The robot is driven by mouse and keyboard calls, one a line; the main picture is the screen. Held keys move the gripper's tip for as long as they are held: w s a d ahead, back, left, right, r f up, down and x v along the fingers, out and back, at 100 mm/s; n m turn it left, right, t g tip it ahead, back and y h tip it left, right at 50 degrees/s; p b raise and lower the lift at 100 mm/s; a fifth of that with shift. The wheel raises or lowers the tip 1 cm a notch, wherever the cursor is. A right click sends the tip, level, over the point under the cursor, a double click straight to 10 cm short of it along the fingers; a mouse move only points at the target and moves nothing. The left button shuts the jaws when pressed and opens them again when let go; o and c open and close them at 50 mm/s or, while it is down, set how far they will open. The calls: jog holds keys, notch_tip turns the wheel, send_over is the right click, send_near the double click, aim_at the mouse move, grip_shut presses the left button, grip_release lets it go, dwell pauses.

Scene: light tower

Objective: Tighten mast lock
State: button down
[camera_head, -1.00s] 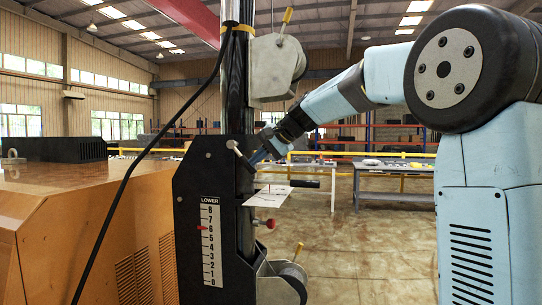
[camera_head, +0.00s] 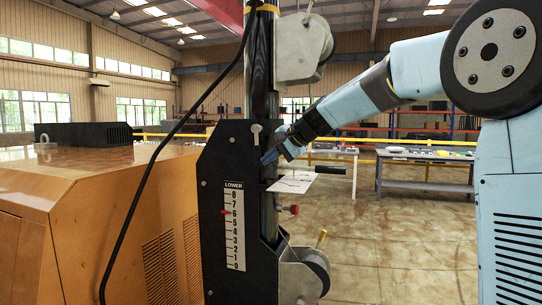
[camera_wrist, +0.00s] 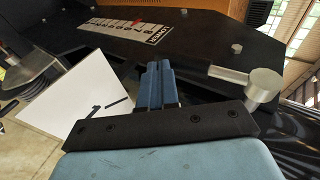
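The mast lock is a silver T-handle (camera_head: 256,133) on the upper part of the black mast bracket (camera_head: 214,178). Its lever hangs about straight down. In the wrist view the round silver head and its bar (camera_wrist: 262,85) stand at the right, with the bar reaching left. My gripper (camera_head: 268,158) is just below and right of the handle, beside the bracket. In the wrist view its blue fingers (camera_wrist: 159,80) are together, with nothing visible between them and apart from the handle. The dark mast (camera_head: 262,80) rises through the bracket.
A white plate (camera_head: 294,182) and a black crank grip (camera_head: 330,170) stick out right of the mast, below my gripper. A red knob (camera_head: 293,210) is lower. A black cable hangs left of the bracket. An orange cabinet (camera_head: 90,200) fills the left. Floor at right is open.

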jog(key=shift+a+f, duration=0.2)
jog(key=shift+a, duration=0.15)
dwell(0.3)
jog(key=s+d, duration=0.6)
jog(key=d, duration=0.7)
jog(key=s+d+f+n+h, duration=0.1)
jog(key=s+d+f+h, duration=0.2)
jog(key=s, duration=0.7)
jog(key=s+d+f+n+h, duration=0.1)
jog(key=s+d+f+h, duration=0.2)
jog(key=s+d+f, duration=0.3)
jog(key=s+d+f+n+h, duration=0.2)
jog(key=s+d, duration=0.5)
jog(key=s, duration=0.9)
notch_tip(320, 180, down, 3)
jog(key=shift+s+r+h, duration=0.15)
jog(key=shift+h, duration=0.55)
